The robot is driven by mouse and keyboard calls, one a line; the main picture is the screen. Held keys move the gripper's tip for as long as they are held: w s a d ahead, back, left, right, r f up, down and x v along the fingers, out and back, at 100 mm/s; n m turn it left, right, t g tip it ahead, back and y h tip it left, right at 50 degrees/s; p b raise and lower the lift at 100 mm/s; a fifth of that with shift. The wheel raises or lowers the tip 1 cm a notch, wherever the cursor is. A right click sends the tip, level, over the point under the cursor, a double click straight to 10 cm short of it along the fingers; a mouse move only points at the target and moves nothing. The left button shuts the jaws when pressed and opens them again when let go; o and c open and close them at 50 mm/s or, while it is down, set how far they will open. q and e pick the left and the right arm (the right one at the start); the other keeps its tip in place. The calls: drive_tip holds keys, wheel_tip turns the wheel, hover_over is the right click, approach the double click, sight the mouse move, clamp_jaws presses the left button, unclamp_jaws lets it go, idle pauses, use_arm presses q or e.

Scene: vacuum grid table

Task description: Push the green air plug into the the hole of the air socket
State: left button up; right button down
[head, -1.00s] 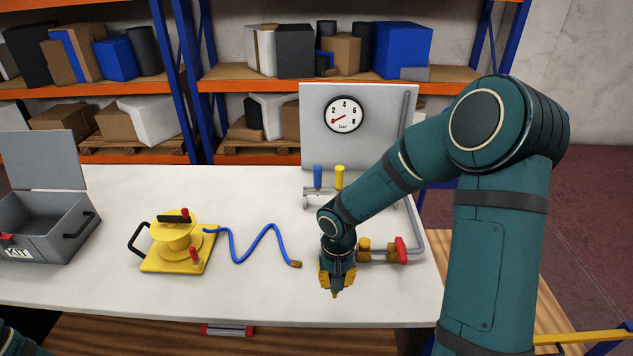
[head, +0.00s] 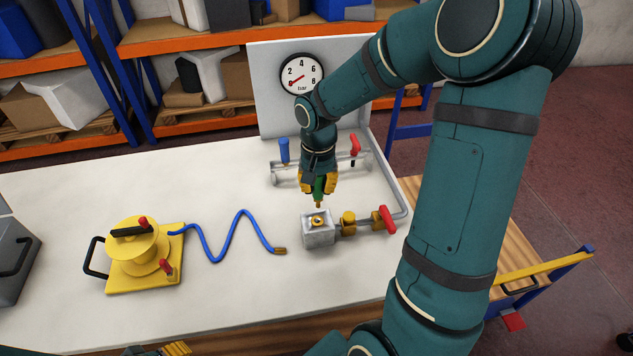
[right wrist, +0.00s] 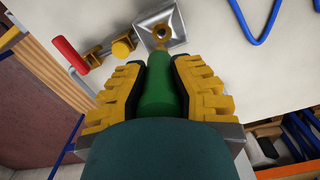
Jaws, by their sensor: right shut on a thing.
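The green air plug (head: 319,187) is held upright in my right gripper (head: 318,183), its brass tip pointing down. The air socket (head: 317,237) is a grey metal block with a brass-ringed hole in its top. In the head view the plug's tip shows just above and behind the hole, apart from it. In the right wrist view the plug (right wrist: 163,88) lies between the yellow fingers, and its tip overlaps the socket (right wrist: 175,32) near the hole. My left gripper (head: 172,350) is cut off at the bottom edge of the head view.
Brass fittings and a red-handled valve (head: 387,219) join the socket to a grey pipe. A blue hose (head: 215,255) runs from a yellow reel (head: 138,250). A gauge panel (head: 268,100) stands at the back.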

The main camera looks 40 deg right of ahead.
sight(317, 206)
drive_tip(key=shift+w+n, duration=0.1)
drive_tip(key=shift+n, duration=0.2)
wheel_tip(317, 206, down, 3)
drive_tip(key=shift+r+b, duration=0.15)
drive_tip(key=shift+b, duration=1.05)
drive_tip(key=shift+f+b, duration=0.85)
drive_tip(key=shift+f, duration=0.2)
drive_tip(key=shift+f+b, duration=1.75)
drive_tip(key=shift+f, duration=0.3)
idle(0.5)
drive_tip(key=c, duration=0.9)
unclamp_jaws()
drive_tip(key=shift+r, duration=0.1)
